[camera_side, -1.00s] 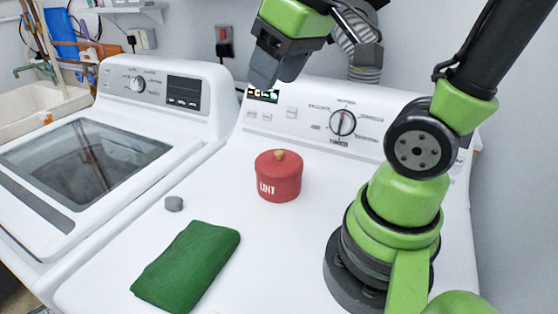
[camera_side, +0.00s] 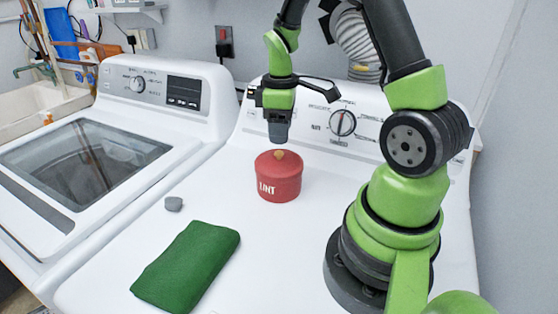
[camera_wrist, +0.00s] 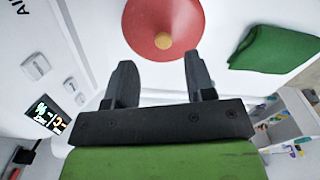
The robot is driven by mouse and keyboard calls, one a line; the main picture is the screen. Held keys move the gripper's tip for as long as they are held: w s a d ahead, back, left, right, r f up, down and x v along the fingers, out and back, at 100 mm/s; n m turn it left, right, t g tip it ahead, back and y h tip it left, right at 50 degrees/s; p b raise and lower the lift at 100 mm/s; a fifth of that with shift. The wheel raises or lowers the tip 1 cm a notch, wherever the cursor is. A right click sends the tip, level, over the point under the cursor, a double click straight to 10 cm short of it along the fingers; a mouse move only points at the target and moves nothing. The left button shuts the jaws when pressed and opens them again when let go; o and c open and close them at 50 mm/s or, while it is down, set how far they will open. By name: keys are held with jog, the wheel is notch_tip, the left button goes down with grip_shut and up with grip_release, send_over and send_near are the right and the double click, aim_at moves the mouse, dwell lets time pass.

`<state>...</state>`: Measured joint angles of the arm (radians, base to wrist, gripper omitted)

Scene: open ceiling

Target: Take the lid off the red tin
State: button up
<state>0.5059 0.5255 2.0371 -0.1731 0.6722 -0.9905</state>
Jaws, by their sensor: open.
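The red tin (camera_side: 279,184) stands upright on the white machine top, with "LINT" lettered on its side. Its red lid (camera_side: 268,158) is on it, with a small tan knob (camera_side: 279,154) at the centre. My gripper (camera_side: 278,138) points down just above the lid, close to the knob. In the wrist view my gripper (camera_wrist: 158,75) is open, with its two dark fingers apart and nothing between them. There the lid (camera_wrist: 150,20) lies beyond the fingertips, and the knob (camera_wrist: 163,41) is roughly in line with the gap between them.
A folded green cloth (camera_side: 187,266) lies at the front of the machine top, and a small grey lump (camera_side: 174,204) lies to the left. The control panel (camera_side: 330,115) rises behind the tin. Bare white surface lies around the tin.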

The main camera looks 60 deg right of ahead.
aim_at(279, 152)
jog(key=f, duration=0.5)
jog(key=shift+a+f, duration=0.15)
jog(key=shift+a, duration=0.05)
jog(key=shift+c, duration=0.5)
grip_shut()
